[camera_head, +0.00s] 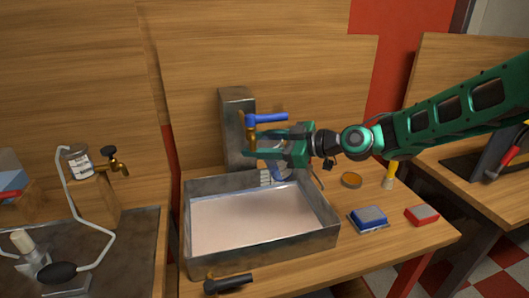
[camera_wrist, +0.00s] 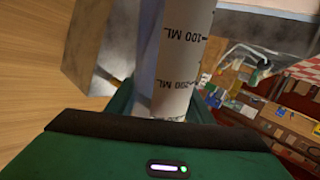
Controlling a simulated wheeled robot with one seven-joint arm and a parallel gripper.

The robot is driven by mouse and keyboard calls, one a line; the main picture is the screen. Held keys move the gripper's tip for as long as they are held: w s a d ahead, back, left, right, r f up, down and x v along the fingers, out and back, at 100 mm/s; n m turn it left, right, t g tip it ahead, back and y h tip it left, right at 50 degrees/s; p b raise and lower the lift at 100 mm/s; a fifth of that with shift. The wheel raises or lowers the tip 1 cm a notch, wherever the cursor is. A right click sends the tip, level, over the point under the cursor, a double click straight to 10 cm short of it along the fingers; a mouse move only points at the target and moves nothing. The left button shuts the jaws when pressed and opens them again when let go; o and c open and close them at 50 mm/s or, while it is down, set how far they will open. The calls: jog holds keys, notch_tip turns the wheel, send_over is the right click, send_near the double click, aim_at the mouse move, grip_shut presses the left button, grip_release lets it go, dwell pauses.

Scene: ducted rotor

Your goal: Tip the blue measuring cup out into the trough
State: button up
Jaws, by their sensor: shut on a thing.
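The blue measuring cup (camera_head: 280,172) shows partly below my gripper (camera_head: 258,144), near the back wall of the trough. My gripper is shut on the cup. In the wrist view the cup's pale, marked side (camera_wrist: 182,60) reads 100 ML and 200 ML. Its rim and contents are hidden, and I cannot tell its exact tilt. The trough (camera_head: 262,250) is a wide grey metal tray on the wooden table, with a flat, pale pinkish surface inside. I cannot tell if that surface is liquid.
A grey metal post (camera_head: 236,105) with a blue-handled tap (camera_head: 270,117) stands behind the trough, close to my gripper. A black-handled tool (camera_head: 230,283) lies in front.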

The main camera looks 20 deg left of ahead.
jog(key=shift+s+a+r+m+y, duration=0.2)
jog(key=shift+s+r+m+y, duration=0.1)
jog(key=shift+y, duration=0.2)
jog(key=shift+s+a+f+m+y, duration=0.2)
jog(key=shift+s+f+m+y, duration=0.1)
jog(key=shift+s+m+y, duration=0.15)
jog(key=shift+s+a+f+m+y, duration=0.15)
jog(key=shift+s+f+m+y, duration=0.2)
jog(key=shift+s+y, duration=0.15)
jog(key=shift+r, duration=0.1)
